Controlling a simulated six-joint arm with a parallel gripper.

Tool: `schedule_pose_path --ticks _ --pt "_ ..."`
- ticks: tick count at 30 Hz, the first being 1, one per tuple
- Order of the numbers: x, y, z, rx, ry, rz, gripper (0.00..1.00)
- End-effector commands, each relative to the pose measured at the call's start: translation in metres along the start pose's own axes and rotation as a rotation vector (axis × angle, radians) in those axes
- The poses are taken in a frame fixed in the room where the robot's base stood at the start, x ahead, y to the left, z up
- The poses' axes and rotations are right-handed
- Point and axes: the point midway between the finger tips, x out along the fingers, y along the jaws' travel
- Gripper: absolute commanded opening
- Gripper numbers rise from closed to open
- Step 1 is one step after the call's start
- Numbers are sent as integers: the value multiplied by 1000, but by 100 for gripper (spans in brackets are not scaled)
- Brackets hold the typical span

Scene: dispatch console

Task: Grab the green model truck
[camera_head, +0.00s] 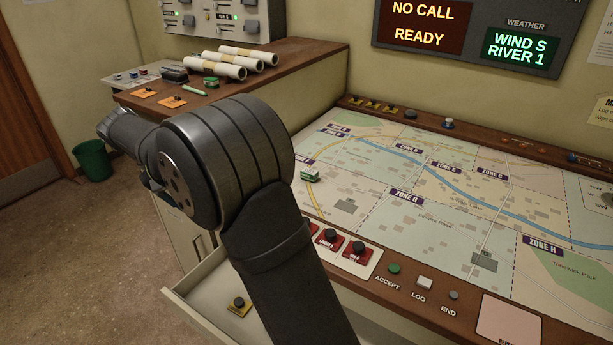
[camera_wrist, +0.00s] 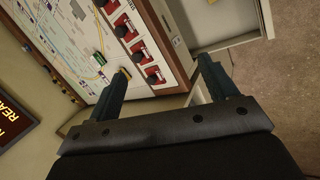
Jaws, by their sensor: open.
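The green model truck (camera_head: 309,174), green with a pale part, stands on the map board (camera_head: 431,238) near its left side, just right of my arm in the head view. It also shows small in the wrist view (camera_wrist: 99,58), left of my left-hand finger. My gripper (camera_wrist: 165,70) is open and empty, its two fingers wide apart. The truck is not between the fingers. In the head view the fingers are mostly hidden behind my arm.
Red switches (camera_head: 357,251) line the board's front edge. A small yellow piece (camera_wrist: 126,72) shows beside my left-hand fingertip. An open drawer (camera_head: 205,297) juts out below, holding a yellow-based knob (camera_head: 238,305). Rolled papers (camera_head: 217,66) lie on the side counter. The map's middle is mostly clear.

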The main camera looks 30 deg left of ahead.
Motion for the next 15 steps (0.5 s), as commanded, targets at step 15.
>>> schedule_pose_path --ticks 15 --pt "113 251 -60 1024 79 -181 78"
